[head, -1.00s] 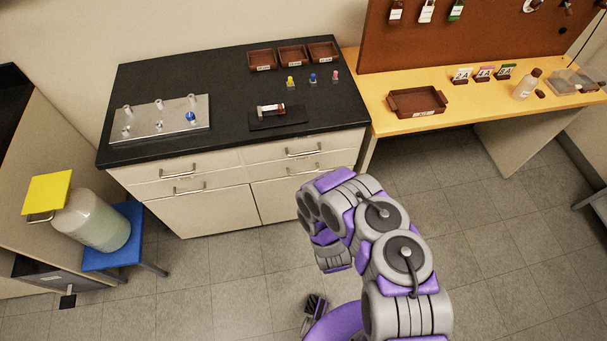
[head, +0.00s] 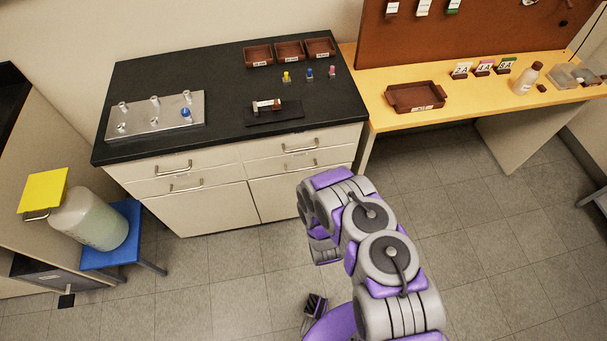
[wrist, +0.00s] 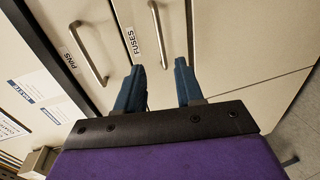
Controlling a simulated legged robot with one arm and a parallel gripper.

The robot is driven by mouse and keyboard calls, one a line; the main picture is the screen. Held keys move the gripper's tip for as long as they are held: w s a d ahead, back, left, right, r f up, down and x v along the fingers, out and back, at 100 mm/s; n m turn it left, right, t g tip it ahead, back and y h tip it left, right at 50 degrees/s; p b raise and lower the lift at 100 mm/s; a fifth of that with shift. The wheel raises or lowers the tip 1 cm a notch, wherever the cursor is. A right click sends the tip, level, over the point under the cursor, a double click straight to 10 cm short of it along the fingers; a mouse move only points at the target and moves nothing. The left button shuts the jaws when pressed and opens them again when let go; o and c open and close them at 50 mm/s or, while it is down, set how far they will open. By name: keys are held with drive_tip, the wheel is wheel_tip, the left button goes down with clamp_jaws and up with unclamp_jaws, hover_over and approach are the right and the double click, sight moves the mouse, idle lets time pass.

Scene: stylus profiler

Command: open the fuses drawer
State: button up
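The fuses drawer (wrist: 176,28) shows in the wrist view, with a white FUSES label (wrist: 132,41) and a bar handle (wrist: 158,35). The drawer looks shut. My gripper (wrist: 159,64) is open, with its two blue fingers apart and nothing held. In the picture the near end of the fuses handle lies between the fingertips, with a gap on both sides. Whether the tips reach as far as the handle I cannot tell. In the head view my arm hides the gripper, and the drawer labels are too small to read.
A second handle (wrist: 88,52) with a PINS label (wrist: 68,60) lies left of the fuses handle. The black counter (head: 225,80) carries trays, a metal rack and small parts. A blue stool (head: 125,250) with a large bottle (head: 90,220) stands at left.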

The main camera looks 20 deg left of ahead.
drive_tip(key=b+x, duration=0.2)
drive_tip(key=x, duration=0.9)
drive_tip(key=shift+a, duration=0.5)
drive_tip(key=shift+w+f, duration=0.15)
drive_tip(key=shift+d, duration=0.2)
clamp_jaws()
drive_tip(key=shift+f, duration=0.1)
